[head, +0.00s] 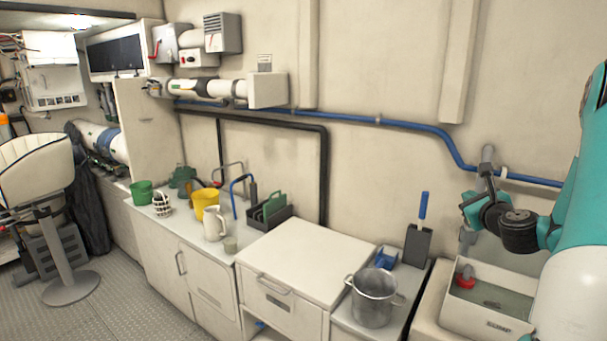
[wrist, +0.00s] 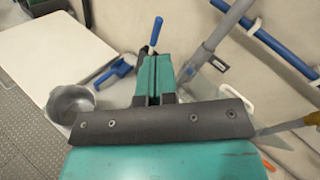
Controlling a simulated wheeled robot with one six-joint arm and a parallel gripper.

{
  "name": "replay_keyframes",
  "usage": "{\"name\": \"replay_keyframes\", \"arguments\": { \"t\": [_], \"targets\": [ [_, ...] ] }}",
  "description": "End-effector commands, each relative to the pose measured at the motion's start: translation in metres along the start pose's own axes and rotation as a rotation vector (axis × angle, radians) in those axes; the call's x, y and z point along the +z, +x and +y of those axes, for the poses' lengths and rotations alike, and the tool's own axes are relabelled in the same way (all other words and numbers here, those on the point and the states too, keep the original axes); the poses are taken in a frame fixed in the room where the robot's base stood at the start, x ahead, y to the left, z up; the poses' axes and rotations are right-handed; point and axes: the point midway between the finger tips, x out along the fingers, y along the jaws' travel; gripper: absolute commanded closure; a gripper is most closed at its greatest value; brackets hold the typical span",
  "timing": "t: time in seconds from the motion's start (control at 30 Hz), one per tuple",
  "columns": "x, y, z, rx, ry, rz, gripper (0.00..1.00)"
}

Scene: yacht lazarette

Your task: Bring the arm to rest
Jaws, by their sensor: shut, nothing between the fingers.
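My arm reaches in from the right edge of the head view, bent, with its teal and dark wrist in front of the back wall. My gripper (head: 470,208) is raised above the white sink tub (head: 487,318) at the right end of the counter. In the wrist view my gripper (wrist: 153,72) shows as two teal fingers close together behind a dark bar. The fingers are shut with nothing held. The finger tips partly overlap the blue-handled tool in that view.
A metal pot (head: 371,302) and a blue-handled scraper-like tool (head: 418,240) stand on the counter left of the tub. A blue pipe (head: 415,128) runs along the wall behind my gripper. The white cabinet top (head: 305,252) is clear. A padded seat (head: 36,170) stands far left.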

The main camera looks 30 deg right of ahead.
Motion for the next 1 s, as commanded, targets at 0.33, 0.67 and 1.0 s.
{"name": "replay_keyframes", "arguments": {
  "t": [0.33, 0.67, 1.0],
  "targets": [
    [0.153, -0.051, 0.23, 0.71, -0.841, -0.409, 1.0],
    [0.2, -0.265, 0.363, 1.242, -1.776, -1.237, 1.0],
    [0.171, -0.397, 0.341, -1.246, 2.014, 1.779, 1.0]
  ]
}}
